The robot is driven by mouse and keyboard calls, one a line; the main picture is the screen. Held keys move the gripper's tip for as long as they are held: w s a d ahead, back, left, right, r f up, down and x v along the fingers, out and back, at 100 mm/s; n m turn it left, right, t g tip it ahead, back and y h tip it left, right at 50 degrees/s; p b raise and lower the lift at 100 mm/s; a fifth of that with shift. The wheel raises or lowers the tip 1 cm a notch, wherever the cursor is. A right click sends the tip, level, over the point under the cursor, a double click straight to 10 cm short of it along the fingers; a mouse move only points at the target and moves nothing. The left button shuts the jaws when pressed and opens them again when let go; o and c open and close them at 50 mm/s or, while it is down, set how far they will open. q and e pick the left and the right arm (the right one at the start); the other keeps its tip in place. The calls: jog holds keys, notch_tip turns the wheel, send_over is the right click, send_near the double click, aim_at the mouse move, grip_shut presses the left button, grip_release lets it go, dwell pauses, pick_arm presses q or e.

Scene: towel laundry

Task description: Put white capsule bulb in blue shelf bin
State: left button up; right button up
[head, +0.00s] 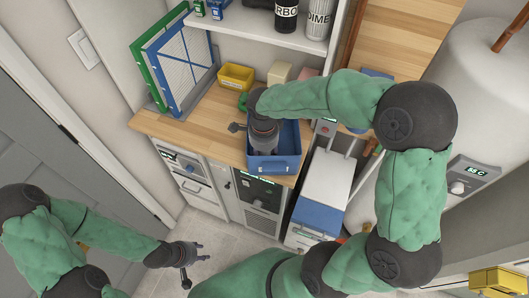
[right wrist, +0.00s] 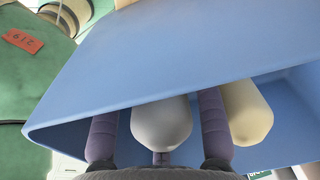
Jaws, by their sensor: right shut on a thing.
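The white capsule bulb (right wrist: 161,124) is between the fingers of my right gripper (right wrist: 160,135) in the right wrist view. That gripper is shut on it. The blue shelf bin (head: 275,164) stands on the wooden counter in the head view, and my right gripper (head: 262,143) reaches down into it. In the right wrist view the bin's blue wall (right wrist: 190,60) spans the picture above the fingers. A cream capsule-shaped thing (right wrist: 246,112) lies just right of the fingers. The bulb is hidden in the head view. My left gripper (head: 192,266) is low over the floor, open and empty.
A yellow bin (head: 236,76) stands at the back of the wooden counter (head: 190,128), with green and blue framed panels (head: 172,64) at its left. A shelf with dark and grey bottles (head: 286,15) is above. A white tank (head: 482,75) stands right.

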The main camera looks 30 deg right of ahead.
jog(key=o, duration=1.1)
jog(key=shift+f, duration=0.1)
jog(key=shift+o, duration=0.2)
jog(key=shift+r, duration=0.25)
notch_tip(320, 180, up, 12)
jog(key=p, duration=0.3)
jog(key=shift+s+a+f, duration=0.1)
jog(key=shift+a, duration=0.05)
